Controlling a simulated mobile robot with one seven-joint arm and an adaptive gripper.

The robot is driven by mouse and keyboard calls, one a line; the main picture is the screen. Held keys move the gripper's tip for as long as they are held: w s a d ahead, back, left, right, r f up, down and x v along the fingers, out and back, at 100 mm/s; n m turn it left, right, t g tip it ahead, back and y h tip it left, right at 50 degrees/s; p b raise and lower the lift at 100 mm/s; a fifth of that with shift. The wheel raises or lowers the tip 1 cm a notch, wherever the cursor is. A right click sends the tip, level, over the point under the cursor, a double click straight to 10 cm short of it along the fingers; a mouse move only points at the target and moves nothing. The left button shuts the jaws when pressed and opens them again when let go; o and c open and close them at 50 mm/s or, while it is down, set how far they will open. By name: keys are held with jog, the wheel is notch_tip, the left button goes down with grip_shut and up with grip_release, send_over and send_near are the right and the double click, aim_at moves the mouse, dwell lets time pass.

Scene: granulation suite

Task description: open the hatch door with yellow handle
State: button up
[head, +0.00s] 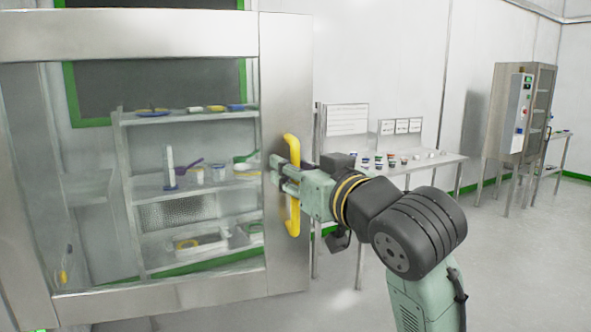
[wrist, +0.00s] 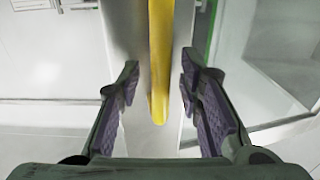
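The hatch door (head: 286,80) is a large glass panel in a broad metal frame at the left of the head view. Its yellow handle (head: 292,222) is a vertical bar on the right side of the frame. The handle also shows in the wrist view (wrist: 160,60), running down the middle. My gripper (head: 277,170) is at the handle's mid-height. In the wrist view my gripper (wrist: 157,88) is open, with one purple-padded finger on each side of the handle and a gap on both sides. The door's edge shows beside the handle.
Behind the glass stands a shelf unit (head: 125,190) with several dishes and containers. A table (head: 420,165) with small jars and signs stands behind my arm. A metal cabinet (head: 545,105) is at the far right. The floor at the lower right is clear.

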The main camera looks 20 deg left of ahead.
jog(key=v, duration=1.2)
